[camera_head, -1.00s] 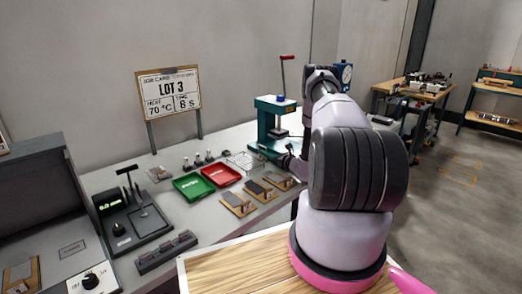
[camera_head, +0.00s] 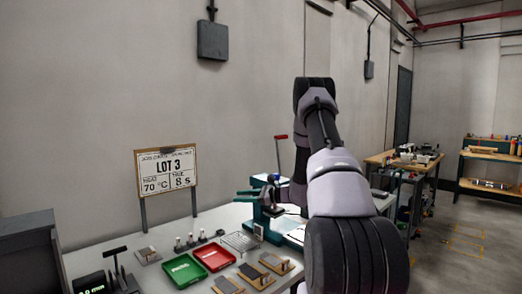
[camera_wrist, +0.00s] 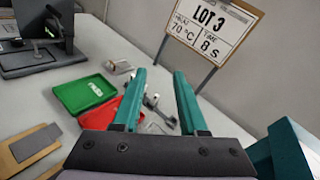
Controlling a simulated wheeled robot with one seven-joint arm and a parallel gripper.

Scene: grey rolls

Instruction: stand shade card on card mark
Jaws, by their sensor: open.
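I cannot tell for sure which thing is the shade card, and no card mark can be made out. Wooden boards with grey pieces on them lie at the bench front: one with a light grey piece (camera_head: 228,285), one with a dark piece (camera_head: 255,276) and one further right (camera_head: 277,265). A board with a grey piece (camera_wrist: 35,143) also shows at the lower left of the wrist view. My gripper (camera_wrist: 160,76) is open and empty, its teal fingers apart above the bench.
A green tray (camera_head: 183,271) and a red tray (camera_head: 214,257) lie on the bench. Behind them are small metal pieces (camera_head: 190,241) and a wire rack (camera_head: 241,241). A LOT 3 sign (camera_head: 167,172) stands at the back. A teal press (camera_head: 262,225) is close to my arm.

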